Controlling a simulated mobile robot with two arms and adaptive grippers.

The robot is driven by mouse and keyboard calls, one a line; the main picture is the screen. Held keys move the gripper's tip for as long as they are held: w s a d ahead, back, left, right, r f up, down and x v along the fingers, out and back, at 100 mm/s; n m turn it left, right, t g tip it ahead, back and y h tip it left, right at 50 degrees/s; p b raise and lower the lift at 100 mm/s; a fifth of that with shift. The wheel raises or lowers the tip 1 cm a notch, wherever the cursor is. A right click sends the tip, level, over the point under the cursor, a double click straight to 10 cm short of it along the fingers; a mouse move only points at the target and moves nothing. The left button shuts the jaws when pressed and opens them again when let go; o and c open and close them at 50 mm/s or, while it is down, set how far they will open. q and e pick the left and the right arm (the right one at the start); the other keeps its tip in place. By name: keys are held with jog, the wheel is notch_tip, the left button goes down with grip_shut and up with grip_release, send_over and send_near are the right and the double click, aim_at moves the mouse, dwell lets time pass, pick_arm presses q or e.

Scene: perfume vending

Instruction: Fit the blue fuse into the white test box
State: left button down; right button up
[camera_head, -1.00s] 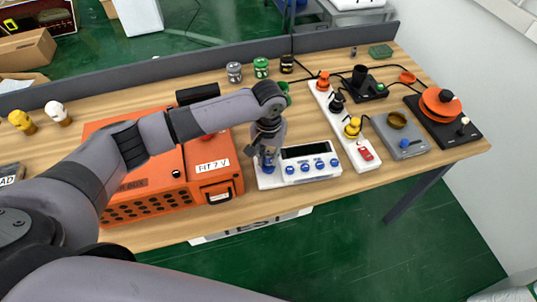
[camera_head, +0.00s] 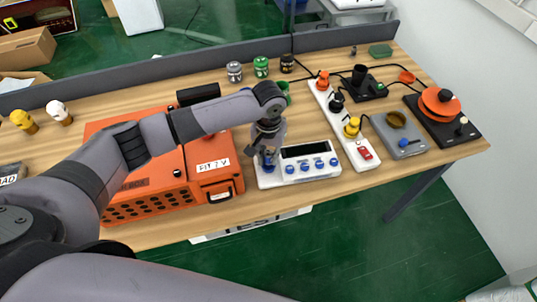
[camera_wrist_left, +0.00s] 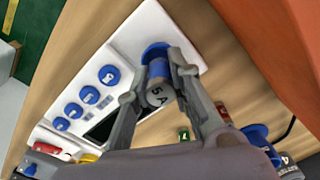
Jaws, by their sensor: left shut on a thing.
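The white test box (camera_head: 328,172) stands near the table's front edge, with a dark display and a row of blue knobs. It also shows in the left wrist view (camera_wrist_left: 139,39), where a round blue socket (camera_wrist_left: 153,48) sits at one end. My left gripper (camera_head: 267,162) is over the box's left end, pointing down. In the left wrist view its fingers (camera_wrist_left: 166,80) are shut on the blue fuse (camera_wrist_left: 158,72), whose grey end reads "5 A". The fuse lines up with the blue socket; I cannot tell how deep it sits. My right gripper is not in view.
An orange box (camera_head: 150,205) stands close left of the test box. A white power strip (camera_head: 340,125) with coloured plugs lies to the right. Small jars (camera_head: 261,68) stand behind. A grey device (camera_head: 400,143) and an orange disc device (camera_head: 437,103) are further right.

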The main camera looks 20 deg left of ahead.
pick_arm(q)
jog(key=shift+f, duration=0.75)
jog(key=shift+r, duration=0.15)
jog(key=shift+r+p, duration=1.9)
jog(key=shift+p, duration=0.45)
jog(key=shift+s+f, duration=0.1)
